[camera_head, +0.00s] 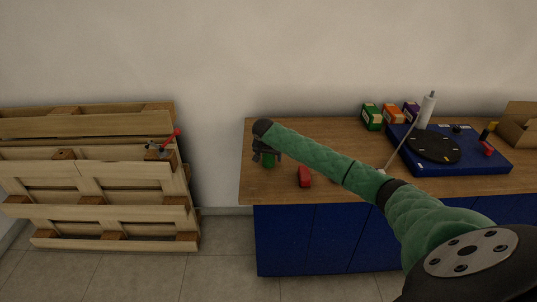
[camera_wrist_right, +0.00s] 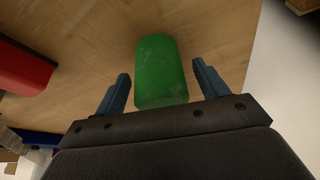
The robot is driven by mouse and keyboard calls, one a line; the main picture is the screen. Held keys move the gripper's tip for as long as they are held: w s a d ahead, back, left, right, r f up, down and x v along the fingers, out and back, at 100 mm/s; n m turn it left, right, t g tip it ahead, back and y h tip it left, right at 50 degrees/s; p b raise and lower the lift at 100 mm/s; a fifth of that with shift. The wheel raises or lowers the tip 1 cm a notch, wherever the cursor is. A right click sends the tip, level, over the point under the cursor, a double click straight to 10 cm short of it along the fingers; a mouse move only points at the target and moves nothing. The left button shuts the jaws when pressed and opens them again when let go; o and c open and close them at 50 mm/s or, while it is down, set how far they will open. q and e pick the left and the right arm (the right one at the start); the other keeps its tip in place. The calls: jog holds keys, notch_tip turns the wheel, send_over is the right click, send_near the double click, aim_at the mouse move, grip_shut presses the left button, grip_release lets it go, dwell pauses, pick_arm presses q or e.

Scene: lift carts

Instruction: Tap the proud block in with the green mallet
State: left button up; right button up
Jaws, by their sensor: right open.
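A green rounded piece (camera_head: 268,160) is at the left end of the wooden bench top. I take it for the green mallet; its full shape is hidden by my gripper. In the right wrist view the green piece (camera_wrist_right: 161,70) lies between my two blue fingers. My right gripper (camera_wrist_right: 162,85) is open around it, with gaps at both sides. In the head view my right gripper (camera_head: 266,152) is over the bench's left end. Brown blocks show in the pallet at left, one (camera_head: 160,155) below a red-handled hammer; I cannot tell which is proud. My left gripper is not in view.
A red piece (camera_head: 304,177) lies on the bench (camera_head: 330,135), close right of the gripper. Several small boxes (camera_head: 372,116) and a blue board with a black disc (camera_head: 470,165) are further right. The hammer (camera_head: 165,143) rests on the leaning pallet (camera_head: 90,125). Floor between is clear.

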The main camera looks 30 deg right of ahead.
jog(key=shift+f, duration=0.1)
jog(key=shift+c, duration=0.2)
jog(key=c, duration=1.1)
jog(key=shift+c, duration=0.8)
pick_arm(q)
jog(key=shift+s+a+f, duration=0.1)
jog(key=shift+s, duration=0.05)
